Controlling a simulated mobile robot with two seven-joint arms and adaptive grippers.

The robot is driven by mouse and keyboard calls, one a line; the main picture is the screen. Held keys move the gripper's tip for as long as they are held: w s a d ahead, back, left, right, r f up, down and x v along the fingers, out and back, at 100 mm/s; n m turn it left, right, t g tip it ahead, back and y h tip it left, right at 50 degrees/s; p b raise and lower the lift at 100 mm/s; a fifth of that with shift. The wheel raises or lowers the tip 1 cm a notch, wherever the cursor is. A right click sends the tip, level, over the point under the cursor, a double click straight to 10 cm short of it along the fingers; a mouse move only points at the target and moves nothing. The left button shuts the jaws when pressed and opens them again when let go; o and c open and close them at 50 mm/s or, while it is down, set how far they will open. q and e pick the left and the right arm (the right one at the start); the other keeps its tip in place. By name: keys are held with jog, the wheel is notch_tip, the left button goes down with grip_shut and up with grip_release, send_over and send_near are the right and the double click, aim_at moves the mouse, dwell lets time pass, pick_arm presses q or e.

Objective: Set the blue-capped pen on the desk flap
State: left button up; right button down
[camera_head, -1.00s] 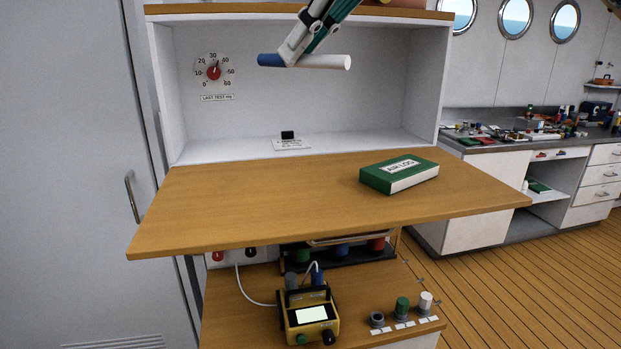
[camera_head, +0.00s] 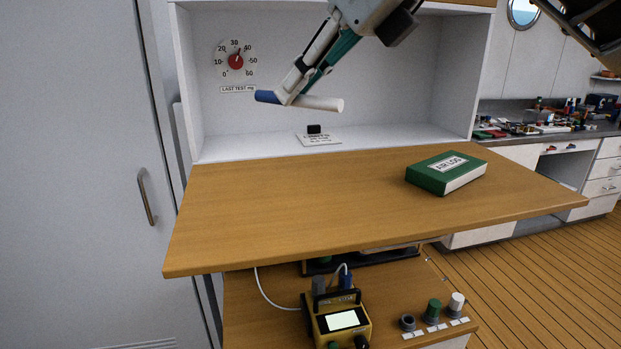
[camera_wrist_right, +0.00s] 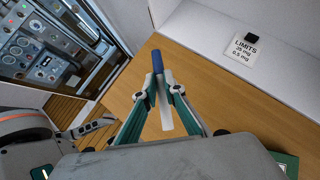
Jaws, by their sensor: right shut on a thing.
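The blue-capped pen (camera_head: 322,103) is white with a blue cap that points left in the head view. My right gripper (camera_head: 291,97) is shut on it near the cap and holds it roughly level in the air, above the back of the desk flap (camera_head: 300,210). The pen also shows in the right wrist view (camera_wrist_right: 157,62), between the fingertips (camera_wrist_right: 160,92), with the wooden flap below. The flap is a flat, open wooden board.
A green AIR LOG book (camera_head: 445,173) lies on the flap's right side. A yellow meter (camera_head: 338,318) sits on the lower surface. The flap's left and middle are clear.

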notch_tip(320, 180, down, 13)
dwell(0.5)
jog(key=shift+a, duration=0.1)
jog(key=shift+f, duration=0.15)
jog(key=c, duration=2.4)
grip_release()
jog(key=shift+o, duration=1.3)
jog(key=shift+r, duration=0.3)
jog(key=b+v, duration=0.1)
jog(key=v, duration=1.1)
